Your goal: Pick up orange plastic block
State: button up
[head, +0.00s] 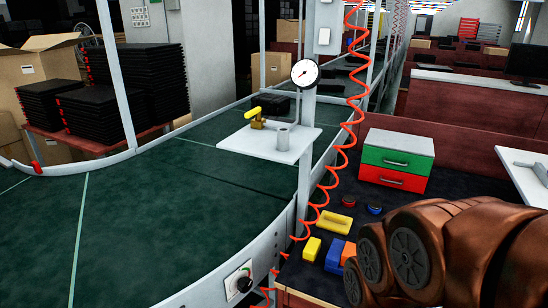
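A small orange block (348,250) stands on the dark workbench at the lower right. It is right beside a blue block (335,257), and my brown arm covers part of it from the right. My arm fills the lower right corner of the head view. My gripper's fingers do not show, so I cannot see where they are relative to the block.
A yellow block (312,248) and a yellow holder (334,222) lie near the blue block. A green-and-red drawer box (396,160) stands behind. A coiled red hose (341,150) hangs beside a post. The green conveyor (160,210) curves along the left.

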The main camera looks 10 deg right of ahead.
aim_at(349, 250)
jog(key=u, duration=1.7)
jog(key=k, duration=0.75)
jog(key=u, duration=0.05)
